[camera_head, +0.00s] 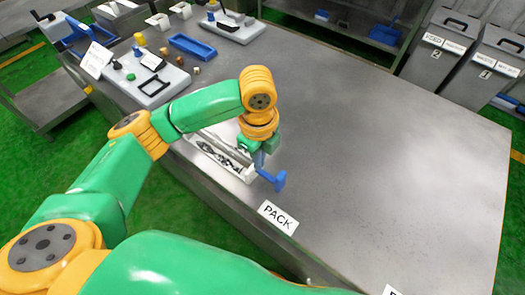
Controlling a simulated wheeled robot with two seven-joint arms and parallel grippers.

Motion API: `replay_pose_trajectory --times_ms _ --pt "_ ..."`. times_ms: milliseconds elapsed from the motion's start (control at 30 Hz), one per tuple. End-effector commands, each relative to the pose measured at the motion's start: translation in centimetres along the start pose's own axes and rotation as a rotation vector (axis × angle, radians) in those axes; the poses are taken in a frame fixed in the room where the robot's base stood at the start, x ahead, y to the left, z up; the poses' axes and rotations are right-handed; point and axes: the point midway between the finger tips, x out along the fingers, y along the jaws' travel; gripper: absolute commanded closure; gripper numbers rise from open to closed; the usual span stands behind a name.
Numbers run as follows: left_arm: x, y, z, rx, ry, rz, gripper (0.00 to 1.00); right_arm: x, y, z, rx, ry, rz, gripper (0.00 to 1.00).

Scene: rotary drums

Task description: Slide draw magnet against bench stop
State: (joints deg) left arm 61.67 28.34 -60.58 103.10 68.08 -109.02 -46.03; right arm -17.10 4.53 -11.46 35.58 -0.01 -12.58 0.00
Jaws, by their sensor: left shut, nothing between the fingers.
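My left gripper (258,160) points down over the near-left part of the grey bench (390,150), and its fingers are shut and empty. A small blue T-shaped piece (273,181), perhaps the draw magnet, is just beside the fingertips. I cannot tell whether they touch. A pale tray or frame (218,158) with dark patterned contents lies under my left forearm, partly hidden by it. Its right end is close to the blue piece. I cannot tell which part is the bench stop. My right gripper is not in view.
A white PACK label (278,217) lies near the front edge. A grey board with fittings (150,78), a blue tray (193,46) and several small blocks are at the back left. Two grey bins (440,47) stand behind the bench. The bench's right side is clear.

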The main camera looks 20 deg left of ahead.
Motion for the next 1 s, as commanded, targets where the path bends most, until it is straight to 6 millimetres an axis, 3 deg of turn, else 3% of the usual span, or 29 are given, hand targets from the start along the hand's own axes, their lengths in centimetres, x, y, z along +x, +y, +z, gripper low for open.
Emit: replay_pose_trajectory --times_ms 200,400,833,1000 --pt "4.4 0.1 0.0 -0.001 0.001 0.003 1.00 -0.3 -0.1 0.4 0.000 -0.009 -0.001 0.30" --pt "6.7 0.0 0.0 -0.001 0.000 0.000 1.00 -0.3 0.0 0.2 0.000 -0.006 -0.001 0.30" --pt "6.9 0.0 0.3 -0.002 0.000 -0.001 1.00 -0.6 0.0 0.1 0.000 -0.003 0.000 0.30" --pt "6.5 0.1 3.7 -0.009 -0.002 0.003 1.00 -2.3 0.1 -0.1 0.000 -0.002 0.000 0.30"
